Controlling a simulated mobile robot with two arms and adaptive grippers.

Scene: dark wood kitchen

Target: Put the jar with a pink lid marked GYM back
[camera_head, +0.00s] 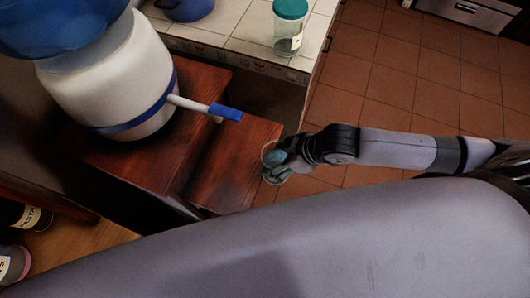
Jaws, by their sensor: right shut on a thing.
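My right gripper (278,158) is at the centre right, at the end of an arm that comes in from the right. It is shut on a clear glass thing (267,150), of which a round rim shows beside the fingers. The fingers hide much of it, and no pink lid or GYM mark is readable on it. It is at the right edge of the reddish wood stand. At the lower left edge, a cut-off container (12,262) shows a pinkish rim and part of a label. My left gripper is not in view.
A white water dispenser (105,75) with a blue-tipped tap stands on the wood stand (240,150). A teal-lidded jar (289,25) and a blue pot (188,8) are on the tiled counter (235,30). A dark jar marked PASTA (28,217) is low left. The tiled floor at right is clear.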

